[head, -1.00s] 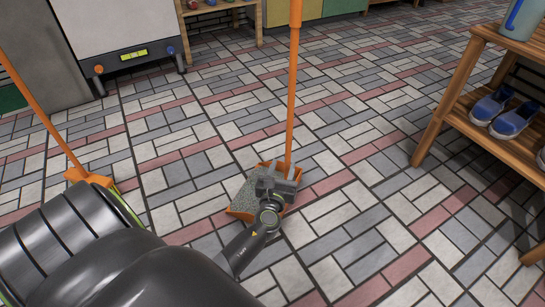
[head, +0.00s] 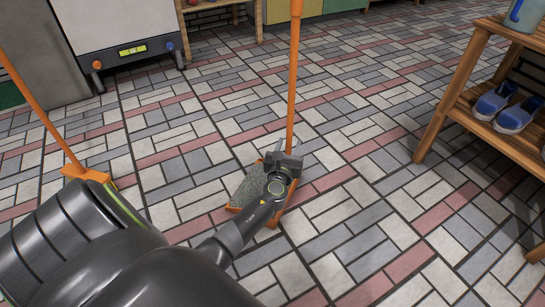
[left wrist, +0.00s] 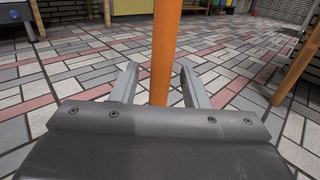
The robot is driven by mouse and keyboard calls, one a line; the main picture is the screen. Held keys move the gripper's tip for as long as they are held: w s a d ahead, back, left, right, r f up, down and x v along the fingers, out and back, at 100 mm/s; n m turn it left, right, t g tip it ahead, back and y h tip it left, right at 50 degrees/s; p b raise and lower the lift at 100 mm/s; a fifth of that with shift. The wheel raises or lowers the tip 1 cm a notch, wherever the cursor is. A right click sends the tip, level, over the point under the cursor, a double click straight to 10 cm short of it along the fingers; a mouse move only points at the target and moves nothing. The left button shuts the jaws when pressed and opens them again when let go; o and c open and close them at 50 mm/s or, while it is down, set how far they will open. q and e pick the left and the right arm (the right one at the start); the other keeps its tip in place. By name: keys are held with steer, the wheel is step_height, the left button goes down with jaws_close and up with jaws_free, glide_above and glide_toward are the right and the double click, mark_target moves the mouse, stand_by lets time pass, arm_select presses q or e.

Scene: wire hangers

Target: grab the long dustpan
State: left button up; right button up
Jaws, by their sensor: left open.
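The long dustpan stands on the tiled floor with its orange handle (head: 294,72) upright and its grey-filled pan (head: 248,188) at the bottom. My left gripper (head: 276,148) is open at the lower part of the handle, just above the pan. In the left wrist view the orange handle (left wrist: 165,50) rises between the two open fingers of the gripper (left wrist: 160,85), with gaps on both sides. Part of the pan is hidden behind my gripper and wrist. My right gripper is not in view.
An orange broom (head: 50,120) stands at the left, partly behind my arm. A wooden shelf (head: 465,85) with blue shoes (head: 508,108) is at the right. The floor around the dustpan is clear.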

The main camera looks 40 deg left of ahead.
arm_select(q)
steer(key=shift+w, duration=0.1)
steer(key=shift+c, duration=0.4)
jaws_close()
stand_by(0.9)
steer(key=shift+r, duration=0.1)
